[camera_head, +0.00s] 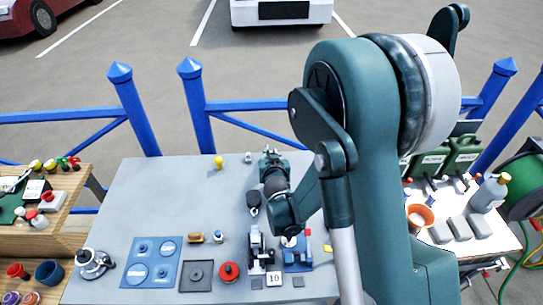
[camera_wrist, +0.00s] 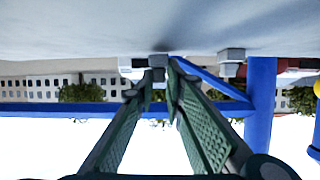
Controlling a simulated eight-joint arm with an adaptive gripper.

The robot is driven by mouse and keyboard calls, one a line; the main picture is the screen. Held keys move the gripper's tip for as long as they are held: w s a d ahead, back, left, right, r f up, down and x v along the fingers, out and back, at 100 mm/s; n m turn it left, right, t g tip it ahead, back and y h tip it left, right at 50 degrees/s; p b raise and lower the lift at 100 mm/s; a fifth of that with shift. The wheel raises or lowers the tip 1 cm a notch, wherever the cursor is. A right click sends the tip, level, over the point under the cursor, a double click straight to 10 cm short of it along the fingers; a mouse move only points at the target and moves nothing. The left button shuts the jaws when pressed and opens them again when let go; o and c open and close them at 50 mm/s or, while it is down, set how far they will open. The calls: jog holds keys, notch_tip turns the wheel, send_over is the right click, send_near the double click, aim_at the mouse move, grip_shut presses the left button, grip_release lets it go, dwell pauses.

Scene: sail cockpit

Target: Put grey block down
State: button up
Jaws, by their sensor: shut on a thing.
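My gripper (camera_wrist: 159,76) reaches out over the far part of the grey table (camera_head: 180,195), with its green-padded fingers converging at the tips. It is shut on a small grey block (camera_wrist: 158,60) at the fingertips. The table surface lies along the top of the wrist view, and I cannot tell whether the block touches it. In the head view my gripper (camera_head: 271,157) hides most of the held block.
A yellow knobbed piece (camera_head: 219,162) stands farther left. A dark oval piece (camera_head: 253,198) lies close to my arm. Blue plates (camera_head: 152,262), a red round part (camera_head: 229,271) and fittings fill the near side. Blue railings (camera_head: 195,105) stand behind. The table's left middle is clear.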

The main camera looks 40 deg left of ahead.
jog(key=shift+f, duration=0.35)
jog(key=o, duration=0.8)
jog(key=shift+r, duration=0.1)
jog(key=shift+r, duration=0.15)
jog(key=v, duration=1.2)
jog(key=shift+p, duration=0.3)
dwell(0.4)
